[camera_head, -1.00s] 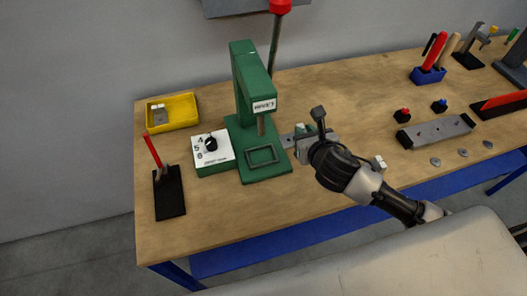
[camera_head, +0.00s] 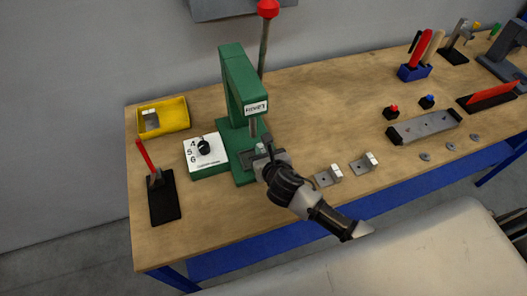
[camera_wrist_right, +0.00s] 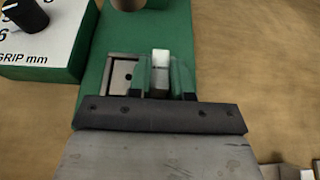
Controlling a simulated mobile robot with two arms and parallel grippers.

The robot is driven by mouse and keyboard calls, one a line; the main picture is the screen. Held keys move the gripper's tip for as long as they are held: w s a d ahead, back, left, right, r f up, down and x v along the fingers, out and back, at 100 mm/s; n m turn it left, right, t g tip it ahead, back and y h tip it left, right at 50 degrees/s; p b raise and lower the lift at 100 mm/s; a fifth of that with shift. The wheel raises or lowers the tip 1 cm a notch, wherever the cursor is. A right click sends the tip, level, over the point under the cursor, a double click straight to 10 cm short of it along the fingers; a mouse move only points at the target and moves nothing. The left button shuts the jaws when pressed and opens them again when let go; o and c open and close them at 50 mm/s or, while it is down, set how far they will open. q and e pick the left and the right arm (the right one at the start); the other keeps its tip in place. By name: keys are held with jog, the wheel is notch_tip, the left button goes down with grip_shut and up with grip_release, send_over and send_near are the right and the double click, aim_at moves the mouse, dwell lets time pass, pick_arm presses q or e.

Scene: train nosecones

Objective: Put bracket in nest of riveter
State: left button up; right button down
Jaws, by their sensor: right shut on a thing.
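The green riveter (camera_head: 240,85) stands at the left of the bench. The nest (camera_head: 238,159) is on its base below the ram, partly hidden by my right gripper. My right gripper (camera_head: 265,152) is over the base, shut on a bracket. In the right wrist view the bracket's light upright block (camera_wrist_right: 160,59) is between the fingers. Its flat grey plate with a hole (camera_wrist_right: 122,74) extends left, over or in the nest. I cannot tell whether the plate rests in the nest or hovers above it. My left gripper is not in view.
A grip dial box (camera_head: 205,160) stands left of the riveter. Two brackets (camera_head: 328,176) (camera_head: 366,163) lie on the bench to the right. A yellow tray (camera_head: 176,114) is at the back left. A red-handled tool on a black base (camera_head: 163,203) stands front left.

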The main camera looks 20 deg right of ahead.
jog(key=shift+d+f, duration=0.1)
jog(key=shift+f, duration=0.05)
jog(key=c, duration=1)
grip_release()
jog(key=shift+c, duration=0.2)
jog(key=shift+r, duration=0.2)
jog(key=v, duration=1.2)
jog(key=shift+b, duration=0.45)
